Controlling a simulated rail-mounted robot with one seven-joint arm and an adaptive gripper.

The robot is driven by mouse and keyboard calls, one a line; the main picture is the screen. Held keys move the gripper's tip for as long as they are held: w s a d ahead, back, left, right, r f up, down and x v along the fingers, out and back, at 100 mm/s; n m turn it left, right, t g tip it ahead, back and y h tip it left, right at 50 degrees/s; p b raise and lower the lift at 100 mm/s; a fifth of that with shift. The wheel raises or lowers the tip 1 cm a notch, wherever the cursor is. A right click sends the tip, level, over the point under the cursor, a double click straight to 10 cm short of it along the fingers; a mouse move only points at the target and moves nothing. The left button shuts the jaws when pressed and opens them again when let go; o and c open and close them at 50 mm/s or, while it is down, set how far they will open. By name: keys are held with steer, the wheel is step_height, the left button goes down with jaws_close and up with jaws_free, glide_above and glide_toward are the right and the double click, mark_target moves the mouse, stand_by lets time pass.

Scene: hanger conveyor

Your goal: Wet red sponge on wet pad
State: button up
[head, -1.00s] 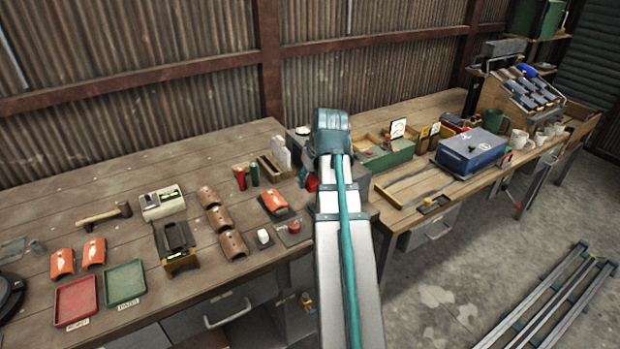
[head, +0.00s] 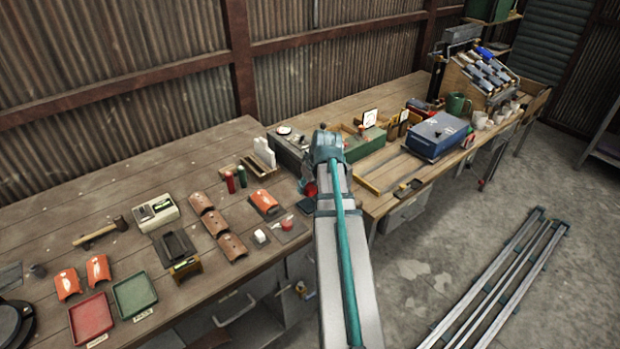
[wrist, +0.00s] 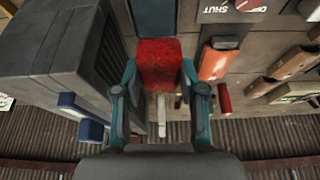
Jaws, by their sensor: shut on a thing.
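My gripper (wrist: 158,75) is shut on a red sponge (wrist: 160,62), which fills the space between its teal fingers in the wrist view. In the head view my arm hides most of the gripper; a bit of red (head: 311,189) shows at its left edge, beside the grey box (head: 288,150). I cannot tell for sure which thing is the wet pad. A dark square plate with a red part (head: 287,224) lies on the bench left of my arm; in the wrist view a dark plate (wrist: 235,10) bears the word SHUT.
The grey box (wrist: 50,60) stands close to the gripper in the wrist view. A blue case (head: 437,135) stands to the right.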

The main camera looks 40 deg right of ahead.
mark_target(306, 203)
steer(key=shift+w+d, duration=0.3)
steer(key=shift+w, duration=0.05)
steer(key=shift+d+f+b, duration=0.1)
steer(key=shift+f+b, duration=0.4)
steer(key=shift+f, duration=0.05)
steer(key=shift+f+b, duration=1.4)
steer(key=shift+f, duration=0.9)
steer(key=shift+s+f+b, duration=0.1)
steer(key=shift+f+b, duration=0.2)
steer(key=shift+f, duration=0.3)
steer(key=shift+r+p, duration=2.15)
steer(key=shift+r, duration=1.4)
